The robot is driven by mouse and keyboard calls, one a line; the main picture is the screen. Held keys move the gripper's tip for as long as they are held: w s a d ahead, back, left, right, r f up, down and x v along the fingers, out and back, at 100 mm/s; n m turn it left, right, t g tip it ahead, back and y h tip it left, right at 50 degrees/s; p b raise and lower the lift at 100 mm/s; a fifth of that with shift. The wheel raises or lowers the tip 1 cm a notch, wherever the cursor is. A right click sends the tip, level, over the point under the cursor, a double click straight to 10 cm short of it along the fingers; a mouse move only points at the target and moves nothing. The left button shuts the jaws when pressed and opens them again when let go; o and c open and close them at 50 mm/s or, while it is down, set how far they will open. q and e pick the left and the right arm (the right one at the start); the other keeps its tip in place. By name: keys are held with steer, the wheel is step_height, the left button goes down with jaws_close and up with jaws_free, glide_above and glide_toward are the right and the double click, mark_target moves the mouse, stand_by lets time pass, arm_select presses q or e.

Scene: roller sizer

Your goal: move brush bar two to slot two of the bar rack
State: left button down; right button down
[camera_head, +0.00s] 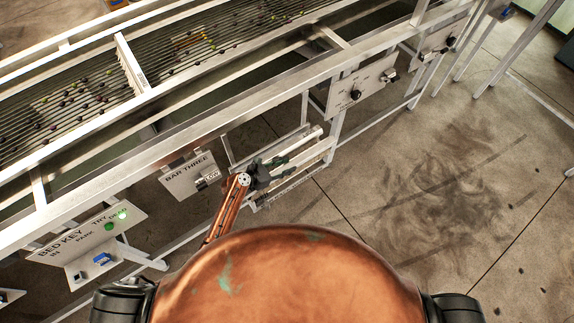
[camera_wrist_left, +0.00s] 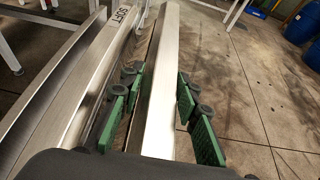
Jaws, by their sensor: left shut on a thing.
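My left gripper (camera_head: 276,164) is at the bar rack (camera_head: 290,186), below the machine's side rail, in the head view. In the left wrist view its green-padded fingers (camera_wrist_left: 160,98) stand on both sides of a long, pale metal bar (camera_wrist_left: 167,60), and the gripper is shut on it. The bar also shows in the head view (camera_head: 306,139), lying along the rack. I cannot read a number on it or tell which slot it is over or in. My right gripper is not in view.
The roller bed (camera_head: 70,105) with scattered dark fruit runs behind. A BAR THREE panel (camera_head: 192,176), a BED KEY panel (camera_head: 95,240) and a knob panel (camera_head: 360,86) hang from the frame. A rail marked SOFT (camera_wrist_left: 118,18) runs left of the bar.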

mark_target(275, 173)
arm_select(q)
steer(key=shift+f, duration=0.1)
stand_by(0.3)
steer(key=shift+f+b, duration=0.9)
steer(key=shift+f, duration=0.25)
steer(key=c, duration=1.6)
jaws_free()
steer(key=shift+o, duration=1.1)
steer(key=shift+f, duration=0.1)
steer(key=shift+s+a, duration=0.1)
steer(key=v, duration=1.1)
steer(key=shift+s+a, duration=0.15)
steer(key=shift+a, duration=0.15)
